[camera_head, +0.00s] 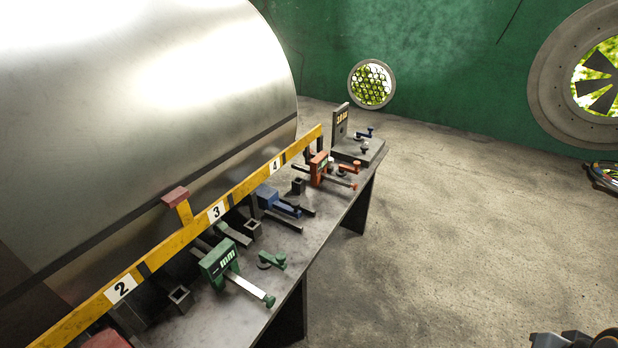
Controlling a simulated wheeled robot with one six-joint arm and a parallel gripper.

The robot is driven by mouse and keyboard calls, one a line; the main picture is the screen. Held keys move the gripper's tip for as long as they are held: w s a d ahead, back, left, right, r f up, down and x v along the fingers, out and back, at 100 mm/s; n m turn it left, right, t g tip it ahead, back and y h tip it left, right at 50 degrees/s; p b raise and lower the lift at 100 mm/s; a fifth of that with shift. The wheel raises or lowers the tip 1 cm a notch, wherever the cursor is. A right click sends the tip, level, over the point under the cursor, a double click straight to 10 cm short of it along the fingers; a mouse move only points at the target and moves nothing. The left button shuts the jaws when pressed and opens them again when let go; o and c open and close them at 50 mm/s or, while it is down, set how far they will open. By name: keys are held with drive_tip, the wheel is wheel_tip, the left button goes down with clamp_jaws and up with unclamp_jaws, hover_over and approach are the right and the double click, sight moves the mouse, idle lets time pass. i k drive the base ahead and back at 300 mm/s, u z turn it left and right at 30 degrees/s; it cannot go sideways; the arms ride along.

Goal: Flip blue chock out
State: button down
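A blue block-like piece (268,196), which looks like the blue chock, sits on the grey bench beside the yellow numbered rail, between the labels 3 and 4. A blue and dark arm extends from it to the right, toward the bench edge. Its side against the large metal drum is partly hidden by the rail. I cannot tell exactly how it meets the drum. My gripper's fingers are not visible; only a dark part shows at the bottom right corner, and I cannot tell if it belongs to my arm.
The large shiny drum (150,110) fills the left. The yellow rail (245,186) runs along it. A green unit (219,262) and an orange unit (320,166) flank the blue one on the bench (205,320). The floor (460,230) to the right is mostly clear.

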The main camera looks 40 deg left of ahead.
sight(268, 196)
drive_tip(key=u, duration=0.35)
drive_tip(key=i, duration=1.25)
drive_tip(key=u, duration=1.7)
drive_tip(key=i, duration=0.9)
drive_tip(key=u, duration=0.95)
